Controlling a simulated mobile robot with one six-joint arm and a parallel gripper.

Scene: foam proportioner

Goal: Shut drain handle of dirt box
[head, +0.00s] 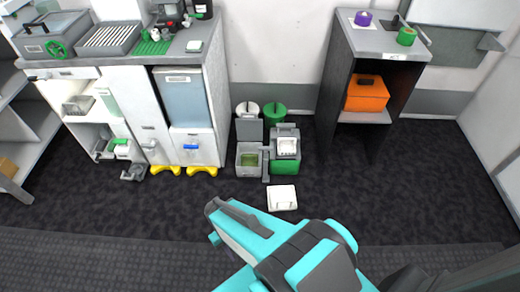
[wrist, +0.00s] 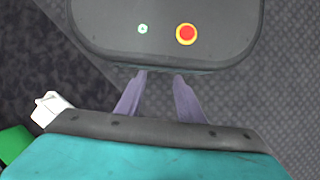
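My gripper (wrist: 160,84) shows in the wrist view with its two pale purple fingers apart and nothing between them. In the head view my teal and grey arm reaches over the floor at the lower middle, well apart from the cabinet. I cannot tell for sure which thing is the dirt box. The white cabinet (head: 125,90) at the left has a small blue handle (head: 190,147) on its lower right front. A small green handle (head: 121,142) shows further left, low in the open bay. Whether either handle is open or shut is too small to tell.
Grey and green bins (head: 285,163) stand on the floor right of the cabinet, with a white box (head: 282,197) before them. Yellow feet (head: 202,170) stick out under the cabinet. A grey shelf (head: 382,48) holds an orange box (head: 367,94). The dark floor at front left is clear.

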